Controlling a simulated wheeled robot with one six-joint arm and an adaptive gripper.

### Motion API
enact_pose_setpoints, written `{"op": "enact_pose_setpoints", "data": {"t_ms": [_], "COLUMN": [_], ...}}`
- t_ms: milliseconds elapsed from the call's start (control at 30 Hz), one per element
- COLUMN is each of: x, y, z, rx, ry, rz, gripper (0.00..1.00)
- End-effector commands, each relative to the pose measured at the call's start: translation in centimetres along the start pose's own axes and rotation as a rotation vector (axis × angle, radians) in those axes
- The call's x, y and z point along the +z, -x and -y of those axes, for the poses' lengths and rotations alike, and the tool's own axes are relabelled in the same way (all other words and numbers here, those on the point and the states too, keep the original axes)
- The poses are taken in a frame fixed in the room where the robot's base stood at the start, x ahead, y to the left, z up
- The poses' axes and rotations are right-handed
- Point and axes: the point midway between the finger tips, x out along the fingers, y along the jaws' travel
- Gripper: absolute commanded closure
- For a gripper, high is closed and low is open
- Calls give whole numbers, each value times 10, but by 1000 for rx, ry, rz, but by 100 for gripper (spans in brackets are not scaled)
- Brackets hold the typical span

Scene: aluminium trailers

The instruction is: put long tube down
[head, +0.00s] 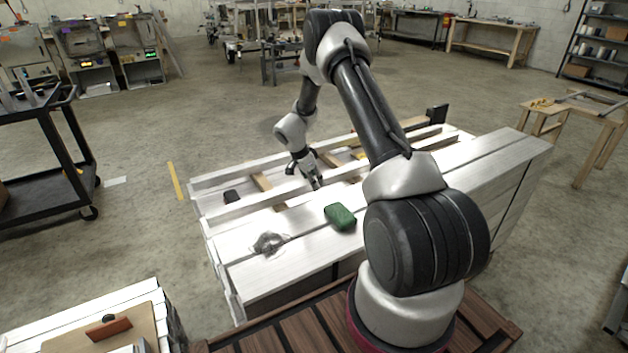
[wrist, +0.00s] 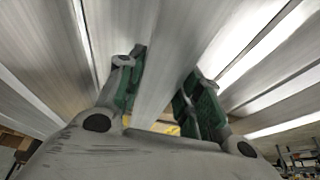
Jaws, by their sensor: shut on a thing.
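My gripper (head: 315,180) reaches down over the white slatted trailer bed in the head view. In the wrist view, its green-padded fingers (wrist: 163,88) stand on both sides of a long pale metal tube (wrist: 166,72) and are shut on it. The tube runs lengthwise between the fingers and away toward the top of the wrist view. In the head view, the long tube (head: 262,199) appears as a pale bar running along the bed under my gripper. I cannot tell whether it touches the supports beneath it.
A green block (head: 340,216) and a crumpled clear thing (head: 269,243) lie on the near white plank (head: 300,246). A small dark object (head: 231,196) is near the bed's left end. A black cart (head: 50,160) stands left and a wooden table (head: 590,108) right.

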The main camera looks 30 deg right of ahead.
Motion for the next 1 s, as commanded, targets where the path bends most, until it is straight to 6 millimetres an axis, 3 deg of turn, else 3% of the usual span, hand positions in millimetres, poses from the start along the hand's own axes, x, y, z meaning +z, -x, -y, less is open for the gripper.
{"op": "enact_pose_setpoints", "data": {"t_ms": [467, 500, 567, 600, 1000], "x": [3, 4, 4, 4, 1], "y": [-8, -9, -9, -9, -2], "z": [1, 0, 0, 0, 0], "rx": [-2, 0, 0, 0, -1], "ry": [-1, -1, -1, -1, 0], "rz": [-1, 0, 0, 0, 0], "gripper": [100, 57, 46, 43, 43]}}
